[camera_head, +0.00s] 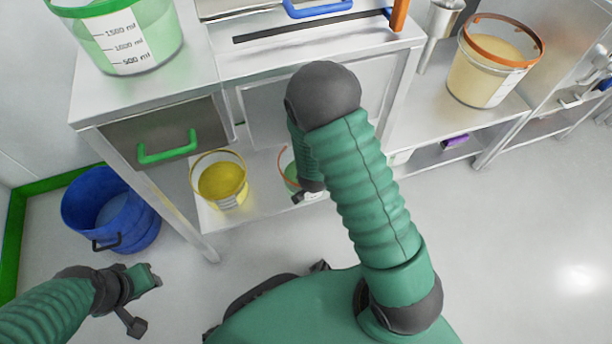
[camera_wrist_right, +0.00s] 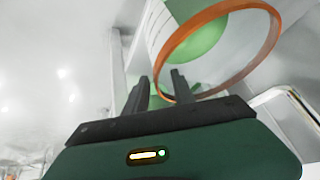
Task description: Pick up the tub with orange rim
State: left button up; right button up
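A small tub with an orange rim and green contents (camera_head: 290,175) stands on the lower shelf, mostly hidden behind my right arm. In the right wrist view the orange-rimmed tub (camera_wrist_right: 201,42) is close up. My right gripper (camera_wrist_right: 158,92) is open, its two dark fingers apart at the near edge of the rim. In the head view only a bit of this gripper (camera_head: 302,196) shows. A larger orange-rimmed tub with cream contents (camera_head: 478,80) stands on the right counter. My left gripper (camera_head: 152,277) is low at the left, away from the tubs.
A yellow tub (camera_head: 221,184) stands left of the small tub on the lower shelf. A blue bucket (camera_head: 120,215) is on the floor. A green-handled drawer (camera_head: 165,140) and a green measuring tub (camera_head: 125,40) are above. The floor at the right is clear.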

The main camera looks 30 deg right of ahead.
grip_shut()
jog(key=shift+r, duration=0.1)
dwell(1.2)
